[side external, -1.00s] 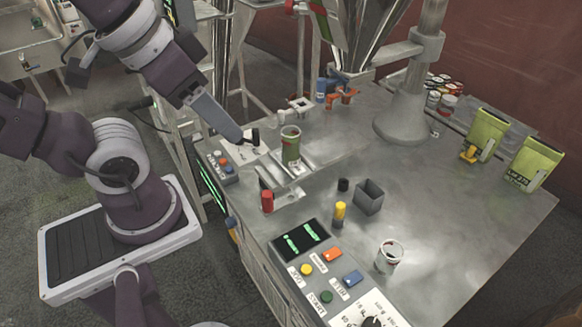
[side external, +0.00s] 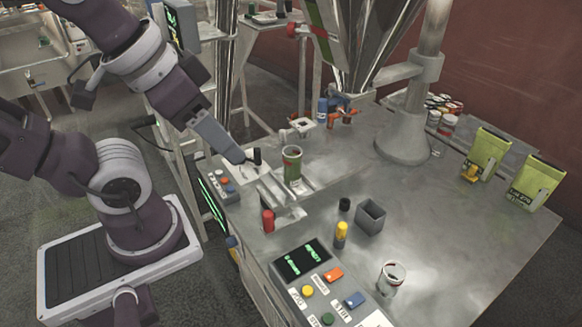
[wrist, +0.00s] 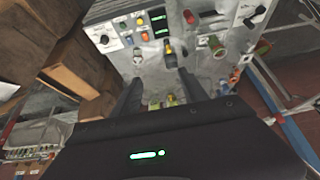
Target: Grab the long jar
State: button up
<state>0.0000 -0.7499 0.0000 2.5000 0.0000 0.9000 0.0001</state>
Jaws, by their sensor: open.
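The long jar (side external: 292,166) is a tall green cylinder with an open top and a reddish inner rim. It stands upright on a metal ledge at the back left of the steel table. In the wrist view a green cylinder (wrist: 216,45), which looks like the same jar, lies right of the fingers. My gripper (side external: 250,158) is left of the jar and apart from it in the side view. Its two dark fingers (wrist: 160,90) are spread with nothing visibly held. The gap between the fingers is partly hidden in the side view.
A red cylinder (side external: 268,221), a yellow-topped bottle (side external: 340,233), a grey open box (side external: 370,217) and a shorter jar (side external: 392,278) stand on the table. A filler funnel (side external: 370,50) hangs behind. The control panel (side external: 302,260) is at the front.

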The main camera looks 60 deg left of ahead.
aim_at(284, 160)
jog(key=o, duration=0.6)
